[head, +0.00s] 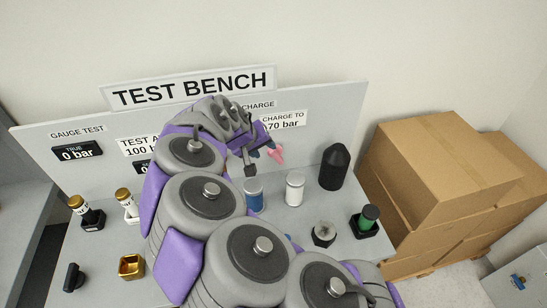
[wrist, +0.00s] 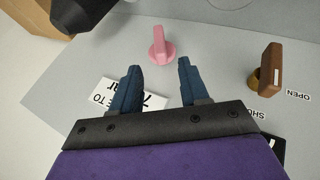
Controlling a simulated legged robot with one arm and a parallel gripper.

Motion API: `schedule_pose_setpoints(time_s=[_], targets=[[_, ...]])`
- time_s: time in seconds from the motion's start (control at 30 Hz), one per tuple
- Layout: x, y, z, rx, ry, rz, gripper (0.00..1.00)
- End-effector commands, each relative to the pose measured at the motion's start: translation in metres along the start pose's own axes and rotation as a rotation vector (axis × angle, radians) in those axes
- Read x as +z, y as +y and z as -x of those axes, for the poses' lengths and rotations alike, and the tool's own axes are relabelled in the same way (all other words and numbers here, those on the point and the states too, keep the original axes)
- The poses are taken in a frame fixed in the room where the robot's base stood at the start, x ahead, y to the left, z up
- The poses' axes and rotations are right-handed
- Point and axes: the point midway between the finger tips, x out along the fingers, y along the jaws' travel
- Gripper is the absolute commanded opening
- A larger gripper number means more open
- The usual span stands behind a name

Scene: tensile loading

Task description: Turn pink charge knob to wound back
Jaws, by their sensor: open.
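The pink charge knob (wrist: 159,48) sticks out from the grey bench panel in the wrist view, above and between my fingertips. In the head view the pink knob (head: 276,154) shows just right of my gripper (head: 262,151), partly hidden by it. In the wrist view my gripper (wrist: 158,75) is open, with two blue fingers apart and nothing between them. The knob lies beyond the fingertips, and I see no contact. The "CHARGE TO 70 bar" label (head: 284,121) is on the panel above the knob.
A brown handle on a brass stem (wrist: 269,70) stands right of the knob in the wrist view, by an "OPEN" label. A black rounded cylinder (head: 334,167), a white canister (head: 294,188) and a blue one (head: 253,195) stand on the bench. Cardboard boxes (head: 435,165) are at right.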

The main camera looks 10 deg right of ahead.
Motion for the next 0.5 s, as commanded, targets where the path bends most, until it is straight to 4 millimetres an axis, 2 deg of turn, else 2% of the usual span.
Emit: schedule_pose_setpoints(time_s=[0.03, 0.2, 0.5], targets=[[0.002, -0.001, -0.013, 0.001, -0.004, 0.000, 0.45], [0.002, -0.001, -0.047, 0.001, -0.005, 0.000, 0.45], [0.001, 0.000, -0.089, 0.000, -0.002, 0.001, 0.45]])
